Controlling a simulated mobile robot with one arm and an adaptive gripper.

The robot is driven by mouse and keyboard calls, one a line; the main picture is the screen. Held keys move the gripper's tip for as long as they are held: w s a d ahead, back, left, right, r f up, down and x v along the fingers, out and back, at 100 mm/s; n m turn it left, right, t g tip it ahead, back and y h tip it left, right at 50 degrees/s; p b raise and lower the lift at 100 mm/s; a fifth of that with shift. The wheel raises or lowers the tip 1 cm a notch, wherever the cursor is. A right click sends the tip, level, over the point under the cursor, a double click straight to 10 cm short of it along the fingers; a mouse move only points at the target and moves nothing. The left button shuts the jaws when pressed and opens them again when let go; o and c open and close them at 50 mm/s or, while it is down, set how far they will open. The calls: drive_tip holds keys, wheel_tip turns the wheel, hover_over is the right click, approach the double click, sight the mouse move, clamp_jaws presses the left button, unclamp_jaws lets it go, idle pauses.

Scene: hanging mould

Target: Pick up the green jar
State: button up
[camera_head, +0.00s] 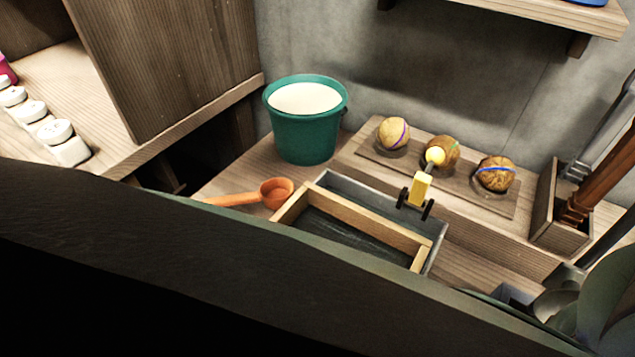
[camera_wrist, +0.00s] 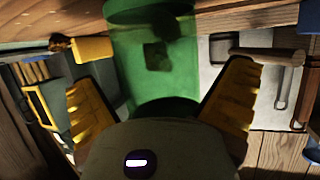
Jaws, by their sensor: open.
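The green jar (camera_wrist: 155,60) shows in the wrist view as a large, bright green cylinder with a lighter rim band and dark patches on its side. It lies between the two yellow fingers of my gripper (camera_wrist: 162,78) in the picture. The fingers are spread wide, with a visible gap on each side of the jar. Its near end is hidden behind my gripper's body. I cannot tell how deep it sits between the fingers. I cannot make out the jar or my gripper in the head view.
In the head view, a teal bucket (camera_head: 306,140) of white liquid, an orange scoop (camera_head: 272,193), a wood-framed tray (camera_head: 340,238) and several round balls stand on a wooden bench. A small yellow object (camera_head: 421,188) is by the tray. In the wrist view, a hammer-like tool (camera_wrist: 265,55) lies right of the jar.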

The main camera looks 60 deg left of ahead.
drive_tip(key=shift+w, duration=0.1)
drive_tip(key=c, duration=1.3)
drive_tip(key=shift+r, duration=1.6)
drive_tip(key=shift+s+r, duration=0.2)
drive_tip(key=shift+s, duration=0.05)
drive_tip(key=s+a+r+p, duration=0.15)
drive_tip(key=s+a, duration=0.55)
drive_tip(key=s, duration=0.7)
drive_tip(key=shift+s+d+r+p, duration=0.3)
drive_tip(key=shift+s+r+p, duration=0.55)
drive_tip(key=shift+r+p, duration=0.4)
drive_tip(key=shift+s+d+r+p, duration=0.35)
drive_tip(key=shift+s+r+p, duration=0.65)
drive_tip(key=shift+r, duration=0.4)
drive_tip(key=shift+s+d+r+p, duration=0.3)
drive_tip(key=shift+s+r+p, duration=0.45)
drive_tip(key=shift+r+p, duration=0.5)
drive_tip(key=shift+r, duration=0.1)
